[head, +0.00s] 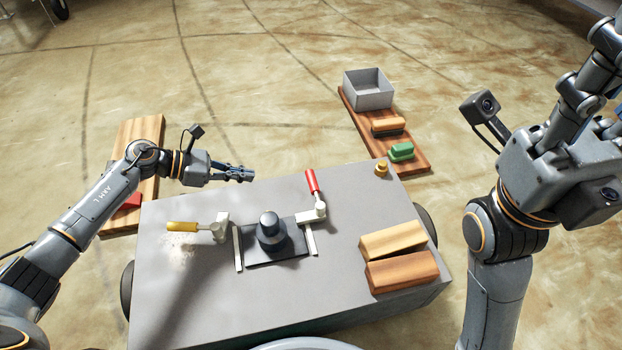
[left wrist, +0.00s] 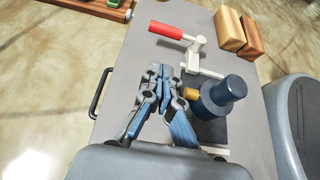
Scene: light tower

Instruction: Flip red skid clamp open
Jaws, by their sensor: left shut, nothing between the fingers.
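The red clamp handle (head: 312,180) points toward the table's far edge from its pale clamp body (head: 316,210), right of a dark cylinder (head: 270,230) on a dark plate. In the left wrist view the red handle (left wrist: 166,30) points left near the top, clear of my fingers. My left gripper (head: 248,174) is shut and empty over the far edge, left of the red handle and apart from it. Its fingers also show in the left wrist view (left wrist: 165,75). My right gripper (head: 600,65) is at the far right, partly cut off; its jaw state is unclear.
A yellow-handled clamp (head: 183,226) lies left of the cylinder. Two wooden blocks (head: 402,269) lie on the right of the grey table (head: 350,235). A small yellow knob (head: 381,168) stands at its far right corner. Beyond it, a board holds a grey bin (head: 368,90) and brushes.

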